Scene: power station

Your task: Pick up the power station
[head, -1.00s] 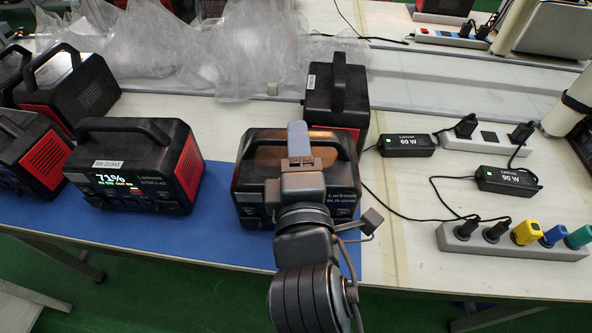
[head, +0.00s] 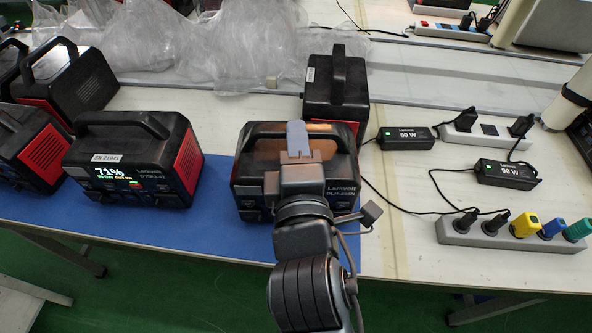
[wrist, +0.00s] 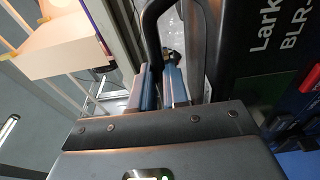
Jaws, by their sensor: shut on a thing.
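The power station (head: 345,172) is a dark box with a top handle and "Larkvolt" lettering on its front. It is at the blue mat's right part in the head view; whether its base touches the mat is unclear. My gripper (head: 297,140) comes over its front and top and hides the middle of its front. In the wrist view, my gripper's blue-grey fingers (wrist: 160,88) are shut on the black handle (wrist: 153,35). The lettered front (wrist: 262,45) fills the right side there, tilted in the picture.
A similar station (head: 135,165) showing 71% stands left on the blue mat (head: 225,215). Another station (head: 335,90) stands close behind. More stations stand far left. Cables, adapters (head: 405,138) and a power strip (head: 510,235) lie right. Clear plastic bags (head: 190,45) lie behind.

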